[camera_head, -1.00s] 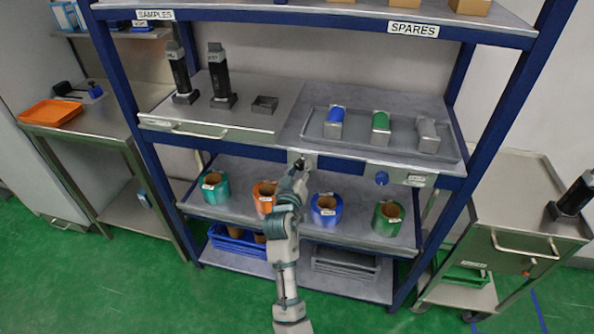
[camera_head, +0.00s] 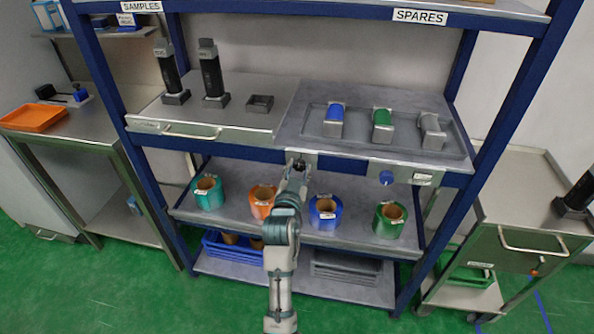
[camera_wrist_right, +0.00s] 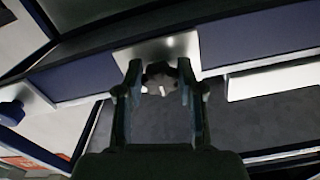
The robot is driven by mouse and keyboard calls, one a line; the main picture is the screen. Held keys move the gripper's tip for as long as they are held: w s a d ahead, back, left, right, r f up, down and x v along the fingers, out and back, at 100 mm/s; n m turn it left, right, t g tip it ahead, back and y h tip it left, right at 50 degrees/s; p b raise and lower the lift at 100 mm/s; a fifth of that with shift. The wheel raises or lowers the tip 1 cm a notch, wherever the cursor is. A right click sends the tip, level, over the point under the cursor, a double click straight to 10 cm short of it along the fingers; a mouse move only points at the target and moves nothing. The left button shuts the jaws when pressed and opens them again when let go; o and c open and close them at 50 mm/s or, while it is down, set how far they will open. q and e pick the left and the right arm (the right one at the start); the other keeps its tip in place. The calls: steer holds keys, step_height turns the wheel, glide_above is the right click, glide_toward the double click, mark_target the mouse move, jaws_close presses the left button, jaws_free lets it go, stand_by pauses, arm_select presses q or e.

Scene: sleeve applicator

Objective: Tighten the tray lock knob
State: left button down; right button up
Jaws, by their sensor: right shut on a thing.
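A dark knob (camera_head: 299,163) sits on a small metal plate (camera_head: 310,154) at the front edge of the shelf unit's upper deck. My right gripper (camera_head: 297,170) reaches up to it from below and covers part of it. In the right wrist view the dark knob (camera_wrist_right: 160,73), with a pale mark on it, sits between the two fingers of my right gripper (camera_wrist_right: 160,82), which are shut on it. Its exact turn angle cannot be told. My left gripper is not in view.
A blue knob (camera_head: 386,177) sits on another plate to the right. Above is a grey tray (camera_head: 352,150) with three capped blocks. Several tape rolls, including a blue one (camera_head: 325,211), stand on the shelf below, close to my right arm. A steel cart (camera_head: 520,210) stands at right.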

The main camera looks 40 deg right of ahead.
steer(key=shift+f, duration=0.35)
steer(key=o, duration=1.1)
steer(key=shift+w, duration=0.15)
steer(key=shift+o, duration=0.2)
steer(key=shift+r, duration=0.2)
steer(key=shift+a, duration=0.1)
steer(key=shift+s+a, duration=0.15)
steer(key=shift+s, duration=0.1)
steer(key=v, duration=1.1)
steer(key=shift+a, duration=0.25)
steer(key=shift+s, duration=0.1)
steer(key=shift+f, duration=0.1)
